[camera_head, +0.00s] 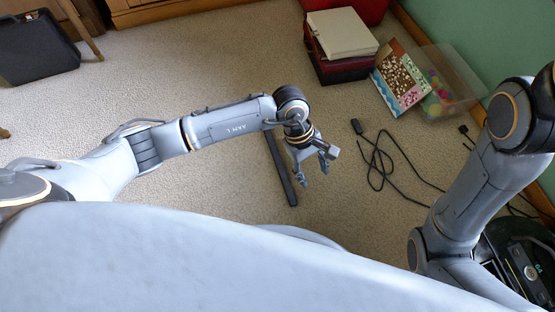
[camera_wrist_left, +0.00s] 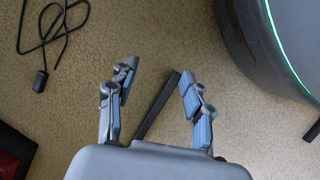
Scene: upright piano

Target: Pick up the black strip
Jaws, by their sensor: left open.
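The black strip (camera_head: 281,170) lies on the carpet, running from behind my left forearm toward my base. My left gripper (camera_head: 311,176) is open and points down just right of the strip in the head view. In the left wrist view the strip (camera_wrist_left: 157,104) shows between the two open fingers of my left gripper (camera_wrist_left: 158,70), nearer the right finger. Its lower end there is hidden by the gripper body. The fingers are not closed on it, and I cannot tell their exact height above the floor. My right arm shows at the right, but its gripper is out of view.
A black cable (camera_head: 385,160) lies coiled right of my left gripper. Red boxes with a cream box (camera_head: 341,33) on top, a patterned board (camera_head: 401,78) and a clear bin (camera_head: 447,82) stand at the back right. A black case (camera_head: 37,48) is far left. Carpet around the strip is clear.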

